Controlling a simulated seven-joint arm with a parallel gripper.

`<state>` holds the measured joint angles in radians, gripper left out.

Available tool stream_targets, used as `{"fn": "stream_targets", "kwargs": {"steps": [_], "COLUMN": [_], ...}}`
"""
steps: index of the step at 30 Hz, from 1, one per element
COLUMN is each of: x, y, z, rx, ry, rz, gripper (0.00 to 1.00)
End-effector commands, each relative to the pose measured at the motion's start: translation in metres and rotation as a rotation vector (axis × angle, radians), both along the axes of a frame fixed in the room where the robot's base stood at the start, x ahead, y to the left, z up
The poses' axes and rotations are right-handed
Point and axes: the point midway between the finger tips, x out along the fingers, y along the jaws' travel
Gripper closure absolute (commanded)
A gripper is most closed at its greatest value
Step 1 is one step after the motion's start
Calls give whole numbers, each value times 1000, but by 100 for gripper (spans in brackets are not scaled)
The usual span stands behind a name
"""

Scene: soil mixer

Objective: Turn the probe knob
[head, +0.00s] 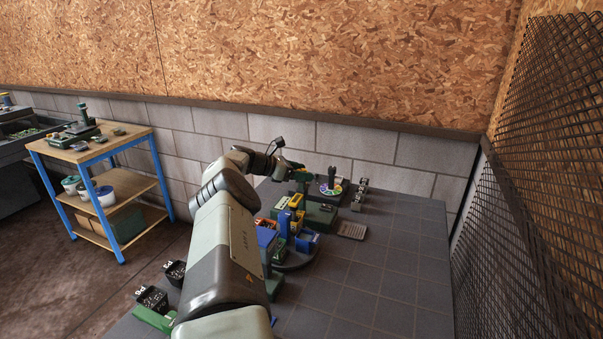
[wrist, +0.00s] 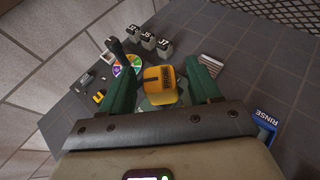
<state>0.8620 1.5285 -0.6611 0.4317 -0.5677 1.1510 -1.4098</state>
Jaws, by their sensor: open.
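A yellow block with a dark marked face (wrist: 158,84) sits between the two green fingers of my gripper (wrist: 160,70) in the wrist view, seen from above. It may carry the probe knob, but I cannot tell for certain. The fingers are spread, with a visible gap on each side of the block. A round pale base (wrist: 150,104) shows partly under it; my gripper's palm hides the rest. In the head view, my gripper (head: 297,176) is small and partly hidden by my arm, above the green equipment. A yellow part (head: 296,201) shows near it there.
A multicoloured disc (wrist: 127,66) with a dark upright post stands beyond the left finger. A blue RINSE container (wrist: 265,119) is at the right. A ribbed pad (head: 352,230) lies on the grey table (head: 400,260), clear at right.

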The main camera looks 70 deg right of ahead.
Motion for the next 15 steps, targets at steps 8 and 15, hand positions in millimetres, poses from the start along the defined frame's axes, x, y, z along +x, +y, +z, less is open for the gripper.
{"fn": "stream_targets", "kwargs": {"steps": [8, 15], "x": [31, 59], "y": [29, 57], "z": [18, 34], "rx": [0, 0], "ry": [-1, 0], "rz": [4, 4], "gripper": [38, 38]}}
